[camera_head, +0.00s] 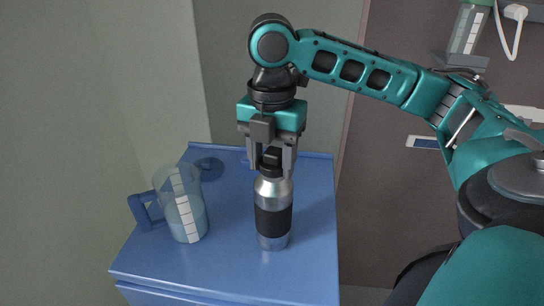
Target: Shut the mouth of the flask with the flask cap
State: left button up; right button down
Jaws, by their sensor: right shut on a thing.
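The flask (273,212), silver with a black band round its middle, stands upright on a blue cabinet top. My right gripper (271,163) points straight down over the flask. It is shut on the black flask cap (271,156), which is at the flask's mouth. The fingers partly cover the cap and the neck, so I cannot tell whether the cap is fully seated. My left gripper is not in view.
A clear measuring jug (182,205) with a blue handle stands left of the flask on the blue cabinet top (228,263). The wall is close behind and to the left. The top's front and right parts are clear.

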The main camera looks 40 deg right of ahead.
jog(key=m, duration=0.3)
jog(key=shift+w+f+m, duration=0.1)
jog(key=shift+f+m, duration=0.05)
jog(key=shift+m, duration=0.85)
jog(key=shift+w+m, duration=0.15)
jog(key=shift+m, duration=2.25)
